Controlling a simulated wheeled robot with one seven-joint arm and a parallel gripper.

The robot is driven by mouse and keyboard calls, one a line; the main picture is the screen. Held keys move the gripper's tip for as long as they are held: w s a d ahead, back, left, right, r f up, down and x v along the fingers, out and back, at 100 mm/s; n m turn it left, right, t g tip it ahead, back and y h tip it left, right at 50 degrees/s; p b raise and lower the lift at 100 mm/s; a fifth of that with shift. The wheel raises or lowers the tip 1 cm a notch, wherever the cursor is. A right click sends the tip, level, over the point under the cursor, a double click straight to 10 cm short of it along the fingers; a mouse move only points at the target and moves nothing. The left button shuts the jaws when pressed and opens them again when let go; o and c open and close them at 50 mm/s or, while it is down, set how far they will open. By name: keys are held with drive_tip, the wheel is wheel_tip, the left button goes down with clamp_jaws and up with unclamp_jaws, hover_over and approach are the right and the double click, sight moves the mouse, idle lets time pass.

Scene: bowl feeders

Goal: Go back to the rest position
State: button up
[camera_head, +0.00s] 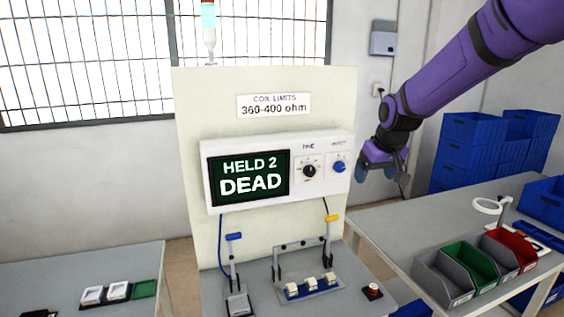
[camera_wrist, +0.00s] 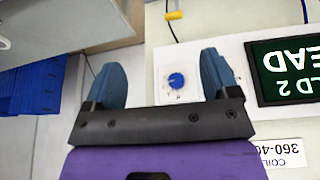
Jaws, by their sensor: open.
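My gripper (camera_head: 378,172) is at the right end of the white meter box (camera_head: 325,147), on my raised purple arm. In the wrist view its two blue fingers (camera_wrist: 163,85) are apart with nothing between them. Behind the gap the blue knob (camera_wrist: 177,80) of the box shows; I cannot tell how far off it is. The meter screen (camera_head: 249,177) reads "HELD 2 DEAD". In the head view the blue knob (camera_head: 339,167) and a black knob (camera_head: 309,170) are both in plain sight.
The right table has grey, green (camera_head: 469,266) and red bins. Blue crates (camera_head: 465,150) are stacked behind. A left table (camera_head: 75,275) holds small parts.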

drive_tip(key=s+d+r+m, duration=0.15)
drive_tip(key=s+r, duration=0.25)
drive_tip(key=s, duration=0.4)
drive_tip(key=s+d+r, duration=0.2)
drive_tip(key=s+r, duration=0.3)
drive_tip(key=s, duration=0.4)
drive_tip(key=s+d+f+m, duration=0.1)
drive_tip(key=s+d, duration=0.1)
drive_tip(key=s, duration=1.6)
drive_tip(key=shift+s+d+t+h, duration=0.3)
drive_tip(key=shift+d+t+h, duration=0.05)
drive_tip(key=shift+t+h, duration=0.05)
